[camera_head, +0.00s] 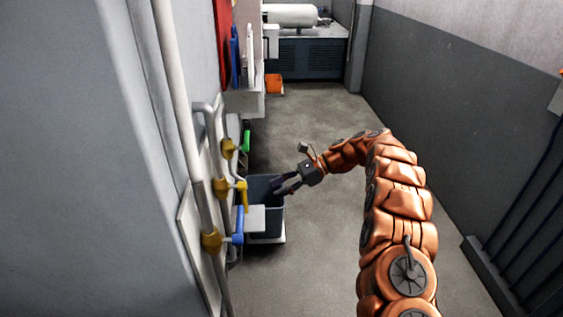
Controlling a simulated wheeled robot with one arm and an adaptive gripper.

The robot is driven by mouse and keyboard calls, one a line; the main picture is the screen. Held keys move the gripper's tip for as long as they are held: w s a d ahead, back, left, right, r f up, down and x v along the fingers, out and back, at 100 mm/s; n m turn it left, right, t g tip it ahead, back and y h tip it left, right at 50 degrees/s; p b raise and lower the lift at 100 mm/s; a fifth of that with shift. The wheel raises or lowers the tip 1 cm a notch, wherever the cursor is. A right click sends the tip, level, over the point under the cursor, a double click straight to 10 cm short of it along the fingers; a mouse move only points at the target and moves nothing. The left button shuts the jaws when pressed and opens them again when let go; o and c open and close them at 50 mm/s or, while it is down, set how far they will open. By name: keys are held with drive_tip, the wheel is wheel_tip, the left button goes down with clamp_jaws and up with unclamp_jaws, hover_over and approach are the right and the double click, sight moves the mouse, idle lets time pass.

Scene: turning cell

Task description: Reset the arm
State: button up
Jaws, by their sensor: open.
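My orange segmented arm (395,200) rises from the bottom right, bends over at the top and reaches left. My gripper (280,186) is at its end, dark, pointing left and slightly down. The gripper is open. It is over or beside a dark grey bin (268,222) by the left wall. I cannot tell whether the fingertips are inside the bin. I see nothing held between the fingers.
Pipes with yellow valves (220,188) and a blue handle (238,226) stick out from the left wall. An orange bucket (273,83) stands farther back near a dark cabinet (308,58). Dark rails (530,230) line the right wall. The middle floor (320,115) is clear.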

drive_tip(key=s+d+r+n+h, duration=0.1)
drive_tip(key=s+r+n+h, duration=0.1)
drive_tip(key=s+r, duration=0.35)
drive_tip(key=s+r+n+h, duration=0.1)
drive_tip(key=s+r+n, duration=0.15)
drive_tip(key=s, duration=0.55)
drive_tip(key=s+d+r+n+h, duration=0.1)
drive_tip(key=s+r+n+h, duration=0.2)
drive_tip(key=s, duration=0.4)
drive_tip(key=s+d+f+n+h, duration=0.1)
drive_tip(key=s+d+n+h, duration=0.1)
drive_tip(key=s+d, duration=0.4)
drive_tip(key=s+d+f+n+t+h, duration=0.1)
drive_tip(key=s+d, duration=0.5)
drive_tip(key=s, duration=0.6)
drive_tip(key=s+d+f+n+t+h, duration=0.1)
drive_tip(key=s+d+n+h, duration=0.3)
drive_tip(key=s, duration=0.5)
drive_tip(key=shift+d, duration=1.2)
